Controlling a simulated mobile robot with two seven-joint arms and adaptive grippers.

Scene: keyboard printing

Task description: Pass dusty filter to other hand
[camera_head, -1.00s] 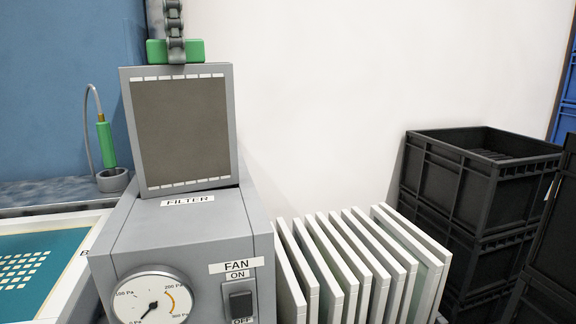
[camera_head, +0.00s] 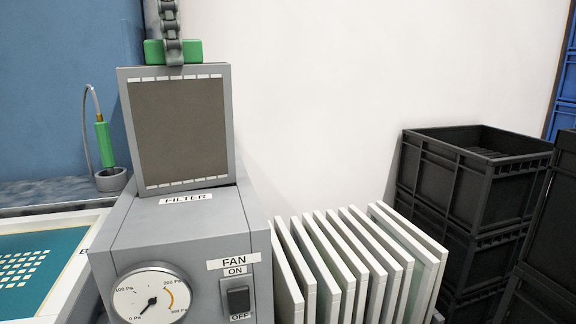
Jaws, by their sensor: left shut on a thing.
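The dusty filter (camera_head: 180,128) is a grey-framed panel with a brown-grey face and rows of white marks along its top and bottom. It stands nearly upright, slightly tilted, at the top of the grey fan box (camera_head: 165,235), behind the FILTER label. I cannot tell whether its lower edge is still inside the box. A green handle (camera_head: 153,52) is at its top edge. My left gripper (camera_head: 171,47) comes down from above, seen edge-on, and is shut on the green handle. My right gripper is not in view.
The fan box has a round gauge (camera_head: 151,297) and a switch (camera_head: 238,300). Several white-framed panels (camera_head: 345,262) stand in a row to its right. Black crates (camera_head: 470,185) are stacked further right. A green tool (camera_head: 104,143) stands in a holder at left, behind a teal screen (camera_head: 35,270).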

